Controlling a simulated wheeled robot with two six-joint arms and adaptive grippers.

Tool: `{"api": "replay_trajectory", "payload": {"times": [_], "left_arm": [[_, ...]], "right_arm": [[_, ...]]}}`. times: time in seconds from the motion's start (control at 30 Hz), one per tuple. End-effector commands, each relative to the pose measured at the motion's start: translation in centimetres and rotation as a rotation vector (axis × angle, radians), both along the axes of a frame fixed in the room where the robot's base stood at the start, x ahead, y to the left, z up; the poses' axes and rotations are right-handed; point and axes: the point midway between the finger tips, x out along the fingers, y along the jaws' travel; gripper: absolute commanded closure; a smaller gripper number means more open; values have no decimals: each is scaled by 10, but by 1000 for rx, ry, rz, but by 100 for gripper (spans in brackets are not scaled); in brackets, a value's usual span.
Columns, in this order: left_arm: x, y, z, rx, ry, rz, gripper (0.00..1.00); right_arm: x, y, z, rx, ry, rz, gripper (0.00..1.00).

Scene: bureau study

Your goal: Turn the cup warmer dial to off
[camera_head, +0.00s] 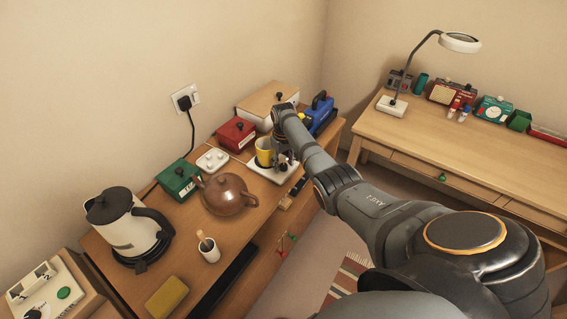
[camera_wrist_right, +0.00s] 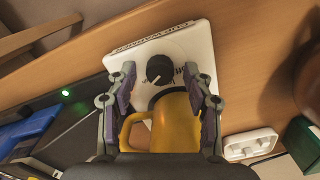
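The cup warmer (camera_wrist_right: 200,38) is a flat white unit with printed lettering. Its black round dial (camera_wrist_right: 159,68) has a white pointer mark toward the lower left in the wrist view. A yellow cup (camera_wrist_right: 176,125) stands on the warmer beside the dial; its handle is at the left in that view. In the head view the cup (camera_head: 263,158) and warmer (camera_head: 261,170) are partly hidden by my right arm. My right gripper (camera_wrist_right: 158,85) is open, its fingers apart on either side of the dial, with nothing between them held. Finger contact is unclear. My left gripper is not in view.
A brown teapot (camera_head: 229,195), a white kettle (camera_head: 125,225) and a small white cup (camera_head: 208,251) stand on the same desk. A green light (camera_wrist_right: 66,92) shows nearby.

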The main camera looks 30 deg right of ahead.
Motion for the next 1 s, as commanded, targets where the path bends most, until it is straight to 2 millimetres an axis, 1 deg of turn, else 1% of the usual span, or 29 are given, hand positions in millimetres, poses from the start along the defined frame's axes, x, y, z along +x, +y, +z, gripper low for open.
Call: {"api": "replay_trajectory", "payload": {"times": [0.03, 0.3, 0.37, 0.67, 0.87, 1.0], "left_arm": [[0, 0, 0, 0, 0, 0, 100], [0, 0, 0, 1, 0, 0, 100], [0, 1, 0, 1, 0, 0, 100], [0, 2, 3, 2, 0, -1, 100], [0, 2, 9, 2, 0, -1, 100], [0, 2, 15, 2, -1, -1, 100]], "right_arm": [[0, 0, 0, 0, 0, 0, 56], [0, 0, 0, 0, 0, 0, 93], [0, 0, 0, 0, 0, 0, 100], [0, 0, 1, 0, 0, 35, 100], [0, 0, 2, 0, 0, 143, 100], [0, 0, 3, 0, -1, 260, 100]]}}
